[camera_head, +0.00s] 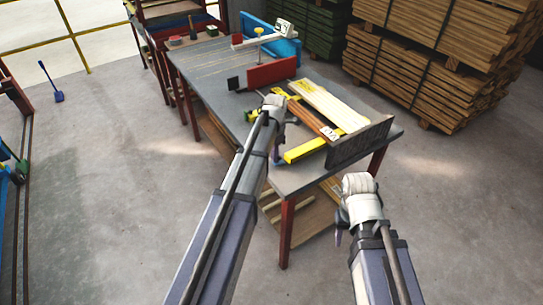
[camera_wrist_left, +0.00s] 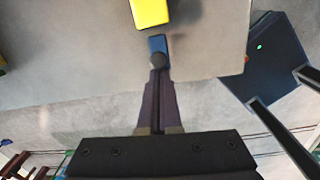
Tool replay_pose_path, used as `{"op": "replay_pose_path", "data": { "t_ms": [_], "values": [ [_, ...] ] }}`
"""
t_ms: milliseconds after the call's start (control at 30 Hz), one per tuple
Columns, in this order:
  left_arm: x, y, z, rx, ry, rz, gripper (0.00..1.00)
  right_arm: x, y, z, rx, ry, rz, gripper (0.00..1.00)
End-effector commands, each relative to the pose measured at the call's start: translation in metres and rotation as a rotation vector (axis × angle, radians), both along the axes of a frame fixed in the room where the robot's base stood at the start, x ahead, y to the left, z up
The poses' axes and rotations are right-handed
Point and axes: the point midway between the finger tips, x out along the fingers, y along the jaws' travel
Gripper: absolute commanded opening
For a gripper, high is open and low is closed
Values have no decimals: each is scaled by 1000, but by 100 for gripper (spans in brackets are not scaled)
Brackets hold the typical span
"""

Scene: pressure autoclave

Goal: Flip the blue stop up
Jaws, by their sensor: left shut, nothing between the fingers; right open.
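The blue stop (camera_wrist_left: 158,43) shows in the left wrist view as a small blue block with a dark round end, close to the end of a yellow bar (camera_wrist_left: 150,11). In that view my left gripper (camera_wrist_left: 157,71) is shut with nothing between its fingers, its tips at the dark round end; I cannot tell whether they touch. My right gripper (camera_head: 339,236) is open, off the table's front right corner.
The grey workbench (camera_head: 205,72) carries a wooden board (camera_head: 328,104), a dark upright plate (camera_head: 360,143) and a red fence (camera_head: 270,74). Lumber stacks (camera_head: 415,80) stand behind on the right.

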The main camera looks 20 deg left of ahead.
Motion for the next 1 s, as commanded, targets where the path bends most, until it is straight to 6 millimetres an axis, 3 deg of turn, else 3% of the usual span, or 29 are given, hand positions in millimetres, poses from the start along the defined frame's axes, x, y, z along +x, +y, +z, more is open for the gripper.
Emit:
{"op": "replay_pose_path", "data": {
  "t_ms": [667, 1000],
  "values": [
    [40, -32, 13, -5, -6, -3, 0, 0, 0, 13, 0, 0, 0, 50],
    [36, -32, 15, -8, -4, -3, 0, 0, 0, 15, 0, 0, 0, 50]
  ]
}}
